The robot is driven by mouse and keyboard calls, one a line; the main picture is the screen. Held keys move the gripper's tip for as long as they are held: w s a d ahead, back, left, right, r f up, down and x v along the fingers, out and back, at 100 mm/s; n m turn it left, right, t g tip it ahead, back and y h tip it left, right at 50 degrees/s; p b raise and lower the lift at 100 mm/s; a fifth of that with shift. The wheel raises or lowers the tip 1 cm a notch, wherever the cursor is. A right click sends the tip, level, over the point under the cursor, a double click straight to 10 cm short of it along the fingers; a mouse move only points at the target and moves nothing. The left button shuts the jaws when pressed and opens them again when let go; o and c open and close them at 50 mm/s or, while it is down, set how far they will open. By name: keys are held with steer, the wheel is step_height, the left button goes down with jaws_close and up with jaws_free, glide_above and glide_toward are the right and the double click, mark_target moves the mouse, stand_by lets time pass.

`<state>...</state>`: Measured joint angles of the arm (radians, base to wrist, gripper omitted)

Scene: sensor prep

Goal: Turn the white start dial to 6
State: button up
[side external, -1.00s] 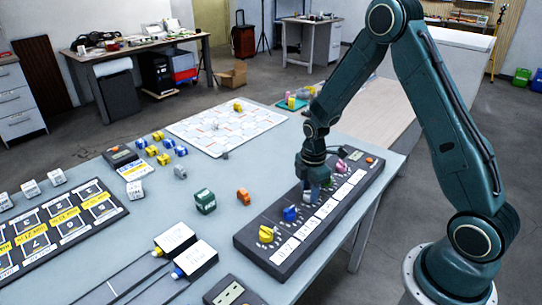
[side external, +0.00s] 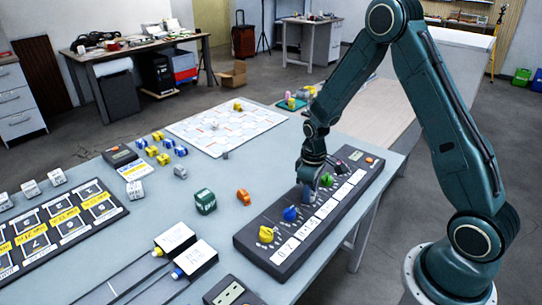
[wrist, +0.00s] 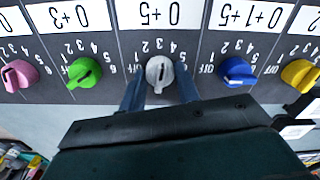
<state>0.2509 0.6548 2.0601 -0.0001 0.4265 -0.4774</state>
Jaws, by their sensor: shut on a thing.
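The white start dial (wrist: 160,73) sits in the middle of a row of dials in the wrist view, under the label reading 0 and 5. My gripper's two fingers (wrist: 160,92) stand on either side of it and are shut on it. I cannot tell for certain which number its pointer marks. In the side external view my gripper (side external: 307,190) reaches down onto the dark dial panel (side external: 262,262) and hides most of the white dial.
A green dial (wrist: 84,73) and a blue dial (wrist: 237,72) flank the white one closely. A pink dial (wrist: 20,76) and a yellow dial (wrist: 300,75) lie farther out. An orange piece (side external: 243,197) and a green block (side external: 205,202) stand on the table left of the panel.

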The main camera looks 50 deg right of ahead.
steer(key=m, duration=0.4)
steer(key=shift+m, duration=0.3)
steer(key=m, duration=0.3)
steer(key=shift+m, duration=0.4)
steer(key=m, duration=0.3)
steer(key=shift+m, duration=2.1)
steer(key=o, duration=1)
steer(key=shift+r, duration=0.15)
step_height(320, 180, up, 14)
steer(key=shift+f, duration=0.2)
